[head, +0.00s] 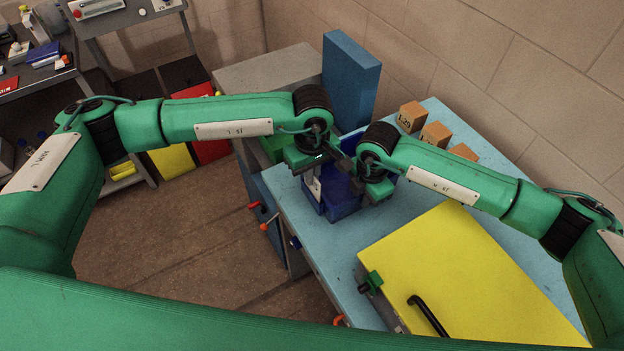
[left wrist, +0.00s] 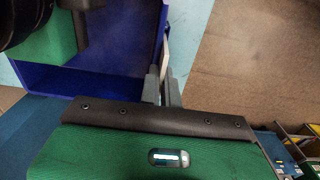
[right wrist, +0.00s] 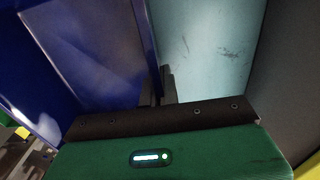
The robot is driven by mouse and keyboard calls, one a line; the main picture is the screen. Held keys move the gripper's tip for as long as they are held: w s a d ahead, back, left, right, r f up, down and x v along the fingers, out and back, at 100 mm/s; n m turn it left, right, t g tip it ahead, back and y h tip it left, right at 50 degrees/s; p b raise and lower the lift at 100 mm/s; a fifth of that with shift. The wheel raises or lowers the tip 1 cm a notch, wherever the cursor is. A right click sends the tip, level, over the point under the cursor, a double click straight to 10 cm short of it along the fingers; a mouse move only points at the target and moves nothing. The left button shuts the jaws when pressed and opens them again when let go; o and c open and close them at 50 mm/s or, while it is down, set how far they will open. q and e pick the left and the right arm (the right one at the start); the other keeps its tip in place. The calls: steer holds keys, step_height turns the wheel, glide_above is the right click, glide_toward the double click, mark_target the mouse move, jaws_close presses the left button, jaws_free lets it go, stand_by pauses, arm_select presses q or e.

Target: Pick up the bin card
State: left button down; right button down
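The bin card (head: 314,187) is a small pale card at the left-hand side of an open blue bin (head: 343,204) on the light blue bench. My left gripper (head: 314,168) is right above it. In the left wrist view, the left gripper's fingers (left wrist: 164,88) are close together by the bin's wall, with a pale edge of the card (left wrist: 165,52) just beyond; whether they clamp it is unclear. My right gripper (head: 362,186) is at the bin's right side. In the right wrist view, its fingers (right wrist: 156,86) close around the bin's wall (right wrist: 149,42).
A yellow panel with a black handle (head: 455,265) takes up the bench's front right. Several cardboard boxes (head: 412,116) line the bench's back edge. A tall blue block (head: 350,80) stands behind the bin. A green bin (head: 273,149) is to its left.

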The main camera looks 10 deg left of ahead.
arm_select(q)
step_height(320, 180, up, 18)
arm_select(e)
steer(key=c, duration=1.6)
jaws_free()
